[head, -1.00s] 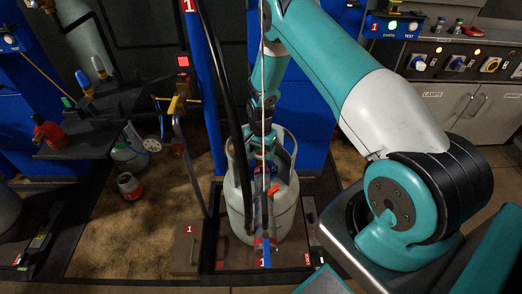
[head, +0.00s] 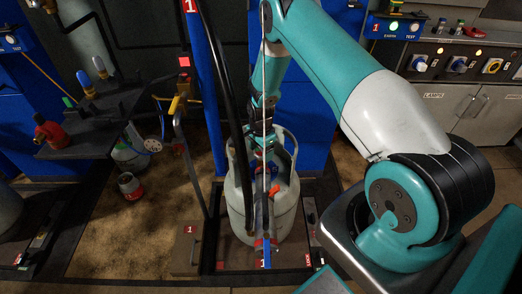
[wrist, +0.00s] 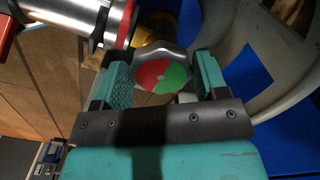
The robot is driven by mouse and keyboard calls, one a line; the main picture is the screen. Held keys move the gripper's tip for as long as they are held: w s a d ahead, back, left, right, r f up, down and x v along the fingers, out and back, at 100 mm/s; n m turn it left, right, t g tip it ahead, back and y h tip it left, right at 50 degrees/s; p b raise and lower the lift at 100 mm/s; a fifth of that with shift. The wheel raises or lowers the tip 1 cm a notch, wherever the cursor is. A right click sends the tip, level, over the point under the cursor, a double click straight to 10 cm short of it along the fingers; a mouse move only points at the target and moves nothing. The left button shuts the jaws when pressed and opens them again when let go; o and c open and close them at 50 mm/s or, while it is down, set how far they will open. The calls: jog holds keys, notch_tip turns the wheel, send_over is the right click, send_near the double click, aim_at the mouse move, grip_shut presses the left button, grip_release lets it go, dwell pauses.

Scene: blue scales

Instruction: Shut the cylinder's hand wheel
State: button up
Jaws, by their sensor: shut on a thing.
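The grey gas cylinder (head: 237,217) stands upright on a low platform in the head view, with its collar around the valve. The hand wheel (wrist: 150,78) is in the wrist view, a lobed grey knob with a red and green face. My gripper (wrist: 162,80) is shut on the hand wheel, one finger on each side of it. In the head view my gripper (head: 264,148) reaches down inside the collar. The wheel itself is hard to make out there, behind my gripper and the thin pole.
A silver fitting with a red ring (wrist: 102,22) is close to the left finger. The curved collar (wrist: 233,45) is close on the right. A black hose (head: 236,130) and a blue post (head: 211,100) stand left of the cylinder.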

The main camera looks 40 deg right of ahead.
aim_at(260, 152)
jog(key=o, duration=0.9)
notch_tip(260, 152, up, 17)
jog(key=shift+r+p, duration=0.2)
jog(key=shift+p, duration=0.5)
jog(key=shift+a, duration=0.1)
